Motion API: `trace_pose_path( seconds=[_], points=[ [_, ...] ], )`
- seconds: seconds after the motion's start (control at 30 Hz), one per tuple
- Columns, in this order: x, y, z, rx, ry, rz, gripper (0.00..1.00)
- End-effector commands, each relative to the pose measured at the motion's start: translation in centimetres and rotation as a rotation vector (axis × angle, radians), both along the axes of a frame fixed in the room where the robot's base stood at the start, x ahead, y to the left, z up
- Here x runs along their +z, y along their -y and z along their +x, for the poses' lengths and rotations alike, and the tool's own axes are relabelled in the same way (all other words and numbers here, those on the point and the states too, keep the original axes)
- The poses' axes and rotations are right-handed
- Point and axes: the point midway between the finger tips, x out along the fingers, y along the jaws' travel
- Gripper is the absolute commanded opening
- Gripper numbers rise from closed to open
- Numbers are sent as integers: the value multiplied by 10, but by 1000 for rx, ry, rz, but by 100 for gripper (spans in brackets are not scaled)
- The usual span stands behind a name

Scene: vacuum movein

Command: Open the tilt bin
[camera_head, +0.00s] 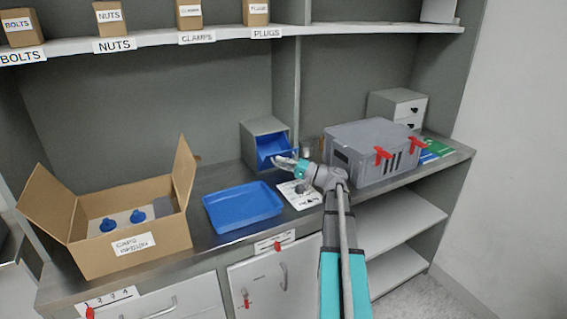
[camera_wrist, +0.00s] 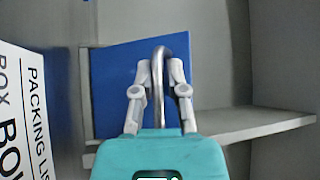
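The tilt bin is a blue bin (camera_head: 268,147) in a grey housing (camera_head: 247,135) on the counter against the back wall. A dark gap shows above its blue front. In the wrist view the blue front (camera_wrist: 112,85) fills the middle, with a curved metal handle (camera_wrist: 159,50) on it. My gripper (camera_head: 278,160) is at the bin's front. In the wrist view its fingers (camera_wrist: 161,68) lie on either side of the handle, close against it, and appear shut on it. The bin's inside is mostly hidden.
A blue tray (camera_head: 243,207) lies in front of the bin, and an open cardboard box (camera_head: 110,240) stands left. A grey case (camera_head: 365,150) with red latches stands right of my gripper. A packing list (camera_wrist: 30,110) lies close beside the bin. A shelf (camera_head: 150,38) runs above.

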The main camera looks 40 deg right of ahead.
Motion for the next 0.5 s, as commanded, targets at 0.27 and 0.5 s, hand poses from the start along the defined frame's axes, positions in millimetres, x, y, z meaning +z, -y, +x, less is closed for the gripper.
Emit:
trace_pose_path(
  seconds=[0.27,0.5],
  points=[
    [0,2,0,-4,0,1,48],
    [0,2,-1,-4,0,1,48]
  ],
)
